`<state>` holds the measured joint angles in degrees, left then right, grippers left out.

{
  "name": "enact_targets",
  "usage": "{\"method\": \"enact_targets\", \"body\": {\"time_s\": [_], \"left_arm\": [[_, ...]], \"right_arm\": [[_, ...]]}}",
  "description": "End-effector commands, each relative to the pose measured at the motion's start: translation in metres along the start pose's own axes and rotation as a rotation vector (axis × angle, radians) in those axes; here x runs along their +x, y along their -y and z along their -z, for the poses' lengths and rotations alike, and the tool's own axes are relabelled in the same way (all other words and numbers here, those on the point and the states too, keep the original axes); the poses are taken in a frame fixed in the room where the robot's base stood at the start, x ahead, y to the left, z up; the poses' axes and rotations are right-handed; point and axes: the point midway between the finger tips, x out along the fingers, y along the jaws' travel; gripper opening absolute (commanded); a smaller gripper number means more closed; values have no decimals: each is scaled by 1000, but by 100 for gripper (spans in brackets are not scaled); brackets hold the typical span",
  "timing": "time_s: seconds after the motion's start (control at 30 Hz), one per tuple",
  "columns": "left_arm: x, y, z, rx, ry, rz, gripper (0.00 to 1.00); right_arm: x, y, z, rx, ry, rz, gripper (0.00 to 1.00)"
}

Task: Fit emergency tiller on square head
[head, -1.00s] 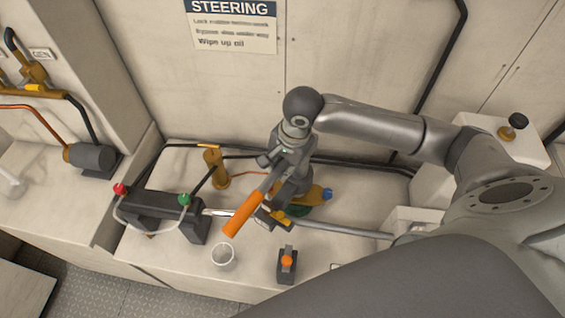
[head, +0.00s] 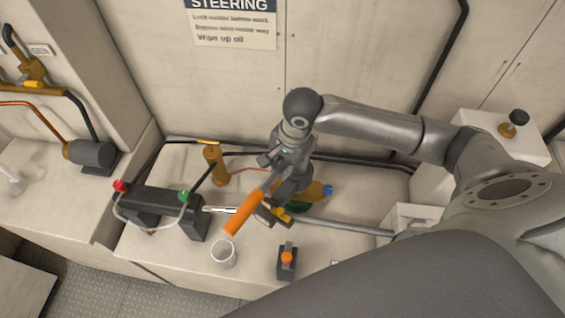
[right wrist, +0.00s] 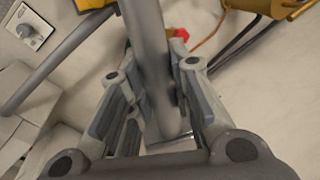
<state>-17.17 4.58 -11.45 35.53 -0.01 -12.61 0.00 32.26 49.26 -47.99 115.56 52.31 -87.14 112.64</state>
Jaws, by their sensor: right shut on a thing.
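The emergency tiller is a grey bar with an orange grip (head: 242,214), held slantwise over the bench in the head view. My right gripper (head: 277,195) is shut on its grey bar. In the right wrist view, the bar (right wrist: 147,55) runs between the two fingers of my right gripper (right wrist: 150,85). The orange end points toward the front left, above the steering ram's rod. The square head is not clearly visible; the gripper and tiller cover the area around the yellow fitting (head: 318,190). My left gripper is out of view.
A dark steering cylinder (head: 155,203) with red and green caps lies left, its rod (head: 350,228) running right. A white cup (head: 223,253) and a dark box with an orange knob (head: 287,261) stand in front. A brass cylinder (head: 215,165) stands behind.

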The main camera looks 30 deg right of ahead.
Motion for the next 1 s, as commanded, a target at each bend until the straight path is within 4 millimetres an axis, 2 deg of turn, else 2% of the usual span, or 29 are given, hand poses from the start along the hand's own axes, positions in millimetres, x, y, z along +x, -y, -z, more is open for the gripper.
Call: {"method": "enact_targets", "body": {"time_s": [0.03, 0.2, 0.57, 0.73, 1.0], "left_arm": [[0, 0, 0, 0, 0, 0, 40], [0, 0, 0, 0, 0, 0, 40], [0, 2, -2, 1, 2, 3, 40], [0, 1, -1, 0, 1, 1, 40], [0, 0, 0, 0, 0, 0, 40]], "right_arm": [[-1, 1, 0, 0, 0, 4, 22], [-1, 1, 0, 0, 0, 3, 44], [-2, 0, 0, 0, 1, -1, 45], [-23, 1, 0, -1, -1, 3, 45], [-82, 1, 0, -1, -1, 5, 45]]}}
